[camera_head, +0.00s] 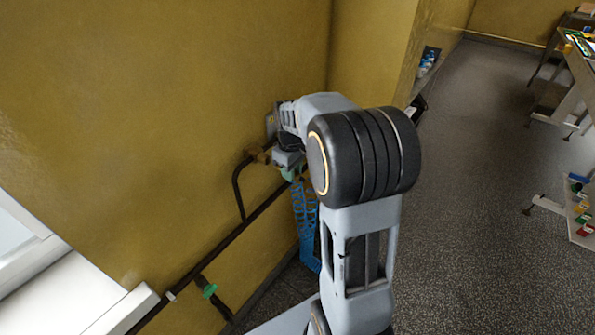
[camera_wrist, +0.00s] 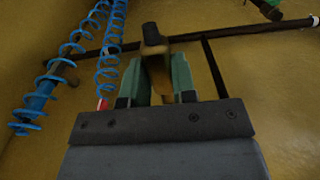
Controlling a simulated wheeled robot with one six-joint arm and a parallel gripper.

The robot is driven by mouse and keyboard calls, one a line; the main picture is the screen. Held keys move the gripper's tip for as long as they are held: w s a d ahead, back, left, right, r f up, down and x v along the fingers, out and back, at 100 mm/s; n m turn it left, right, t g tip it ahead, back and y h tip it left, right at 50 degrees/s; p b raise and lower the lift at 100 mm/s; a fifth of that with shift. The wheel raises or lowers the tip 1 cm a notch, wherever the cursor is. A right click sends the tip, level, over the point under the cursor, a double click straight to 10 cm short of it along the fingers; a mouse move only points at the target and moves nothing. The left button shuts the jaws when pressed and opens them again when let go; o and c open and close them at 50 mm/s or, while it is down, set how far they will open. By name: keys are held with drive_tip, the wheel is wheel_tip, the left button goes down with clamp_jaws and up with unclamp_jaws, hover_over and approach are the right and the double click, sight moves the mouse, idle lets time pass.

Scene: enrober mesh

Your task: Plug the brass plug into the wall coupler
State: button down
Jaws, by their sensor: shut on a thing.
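My gripper (camera_wrist: 158,82) is shut on the brass plug (camera_wrist: 157,72), which sits between its green fingers in the wrist view. A dark end piece (camera_wrist: 152,34) shows above the plug. In the head view my gripper (camera_head: 290,172) is close to the yellow wall. A brass-coloured fitting (camera_head: 262,156) beside it is at the end of a bent dark pipe (camera_head: 238,185); I cannot tell whether it is the wall coupler or part of the plug. In the wrist view the lower end of a thin dark pipe (camera_wrist: 211,65) is hidden behind my gripper. I cannot tell whether plug and coupler touch.
A long dark pipe (camera_head: 190,273) with a green-handled valve (camera_head: 209,291) runs along the wall. Blue coiled hoses (camera_wrist: 107,62) hang left in the wrist view. The floor (camera_head: 470,200) at right is open.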

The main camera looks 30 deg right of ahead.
drive_tip(key=shift+w+a, duration=0.15)
drive_tip(key=shift+w, duration=0.2)
drive_tip(key=shift+w+a+p, duration=0.35)
drive_tip(key=shift+w, duration=0.35)
drive_tip(key=shift+w+a+p, duration=0.3)
drive_tip(key=shift+w+p, duration=0.05)
drive_tip(key=shift+w, duration=0.4)
drive_tip(key=shift+w+a+p, duration=0.35)
drive_tip(key=shift+w, duration=0.35)
idle(1.8)
drive_tip(key=shift+s+d, duration=0.1)
drive_tip(key=shift+s, duration=0.1)
drive_tip(key=shift+s+d+b, duration=0.25)
drive_tip(key=shift+s+d, duration=0.1)
drive_tip(key=shift+s, duration=0.4)
drive_tip(key=shift+s+d+b, duration=0.2)
drive_tip(key=shift+s+d, duration=0.15)
drive_tip(key=shift+s, duration=0.4)
drive_tip(key=shift+w+a+p, duration=0.35)
drive_tip(key=shift+w+p, duration=0.05)
drive_tip(key=shift+w, duration=0.3)
idle(1.3)
